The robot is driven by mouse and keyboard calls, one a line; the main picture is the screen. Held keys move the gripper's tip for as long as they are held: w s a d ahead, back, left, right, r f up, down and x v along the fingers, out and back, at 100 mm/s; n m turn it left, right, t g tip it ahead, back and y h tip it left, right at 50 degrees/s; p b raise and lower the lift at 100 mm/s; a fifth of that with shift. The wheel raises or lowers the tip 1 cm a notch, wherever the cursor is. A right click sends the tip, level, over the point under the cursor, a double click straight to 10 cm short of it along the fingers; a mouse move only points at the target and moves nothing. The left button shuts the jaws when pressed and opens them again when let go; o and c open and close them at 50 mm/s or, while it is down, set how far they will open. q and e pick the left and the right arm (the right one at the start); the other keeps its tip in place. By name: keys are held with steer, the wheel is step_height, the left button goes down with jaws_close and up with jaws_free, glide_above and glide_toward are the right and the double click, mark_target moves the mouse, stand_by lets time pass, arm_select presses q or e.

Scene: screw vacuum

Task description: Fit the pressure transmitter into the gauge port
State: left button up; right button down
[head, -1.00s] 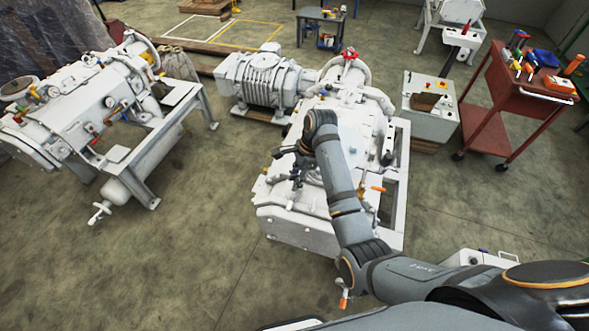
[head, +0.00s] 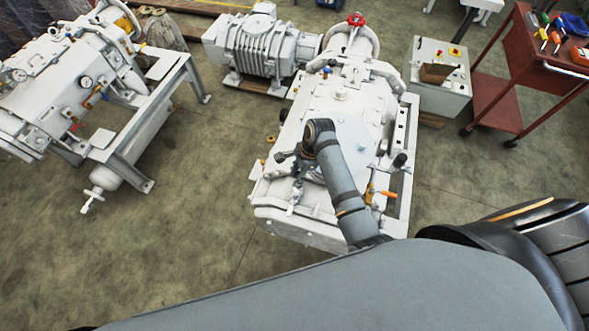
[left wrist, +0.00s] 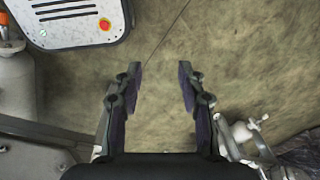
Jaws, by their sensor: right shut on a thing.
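The white vacuum pump (head: 318,105) stands in the middle of the head view. My right arm reaches over its near end. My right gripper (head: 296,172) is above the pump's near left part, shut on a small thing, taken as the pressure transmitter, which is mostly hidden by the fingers. The gauge port cannot be made out; whether the held thing touches the pump cannot be told. My left gripper (left wrist: 160,82) is open and empty over bare floor in the left wrist view; it is not seen in the head view.
A second white machine with gauges (head: 75,90) stands at the left. A motor-like unit (head: 262,47) is behind the pump. A control box (head: 440,70) and a red tool cart (head: 510,75) stand at the right. The floor left of the pump is clear.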

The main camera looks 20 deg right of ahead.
steer(key=shift+s, duration=0.1)
steer(key=shift+s+a+r, duration=0.1)
steer(key=shift+s, duration=0.2)
steer(key=shift+s+a, duration=0.1)
steer(key=shift+s, duration=0.3)
steer(key=c, duration=1.5)
jaws_free()
steer(key=shift+w, duration=0.1)
steer(key=o, duration=0.3)
steer(key=shift+w+f, duration=0.15)
steer(key=shift+f, duration=0.05)
steer(key=shift+o, duration=0.5)
steer(key=shift+w, duration=0.1)
steer(key=shift+r, duration=0.35)
steer(key=v, duration=1.2)
steer(key=shift+s, duration=0.2)
